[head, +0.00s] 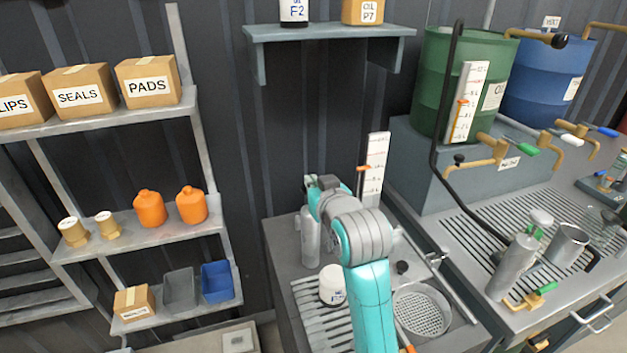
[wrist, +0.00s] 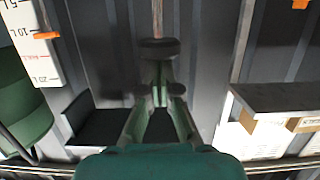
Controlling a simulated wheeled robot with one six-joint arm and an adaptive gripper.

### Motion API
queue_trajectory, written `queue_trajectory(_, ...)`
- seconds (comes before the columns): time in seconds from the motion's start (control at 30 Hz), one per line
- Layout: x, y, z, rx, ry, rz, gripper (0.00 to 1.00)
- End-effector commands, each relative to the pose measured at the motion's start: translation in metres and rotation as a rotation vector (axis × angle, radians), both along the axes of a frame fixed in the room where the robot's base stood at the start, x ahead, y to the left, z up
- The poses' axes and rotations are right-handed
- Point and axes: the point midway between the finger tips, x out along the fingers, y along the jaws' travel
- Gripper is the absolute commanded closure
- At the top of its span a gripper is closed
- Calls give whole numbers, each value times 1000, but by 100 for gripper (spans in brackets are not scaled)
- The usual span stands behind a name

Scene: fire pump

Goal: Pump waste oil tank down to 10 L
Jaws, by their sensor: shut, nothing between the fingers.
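My gripper (wrist: 162,82) is shut and empty. In the wrist view its fingertips are just below a dark round knob (wrist: 158,47) on a thin brown rod (wrist: 157,14); I cannot tell whether they touch. In the head view my gripper (head: 312,182) is above the left bench, over a grey cylinder (head: 311,238). A white level gauge (head: 377,160) with an orange pointer (head: 362,168) stands just behind it. In the wrist view a gauge (wrist: 28,50) shows at upper left, its orange pointer (wrist: 46,35) close to the 10 L mark.
A green drum (head: 435,75) with its own gauge (head: 467,100) and a blue drum (head: 545,85) stand at right, with a black hose (head: 435,130) and taps. A white jar (head: 332,285) and a strainer (head: 422,310) sit near my arm. Shelves with boxes are at left.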

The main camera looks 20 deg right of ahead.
Motion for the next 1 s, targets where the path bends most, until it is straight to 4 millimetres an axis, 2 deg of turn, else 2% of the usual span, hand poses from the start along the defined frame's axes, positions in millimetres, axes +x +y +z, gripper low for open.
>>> queue_trajectory(0.23,0,0,-7,0,3,0,100)
queue_trajectory(0.5,0,0,-49,0,7,0,100)
queue_trajectory(0.6,0,0,-56,0,5,0,100)
queue_trajectory(1.0,0,0,-60,0,10,0,100)
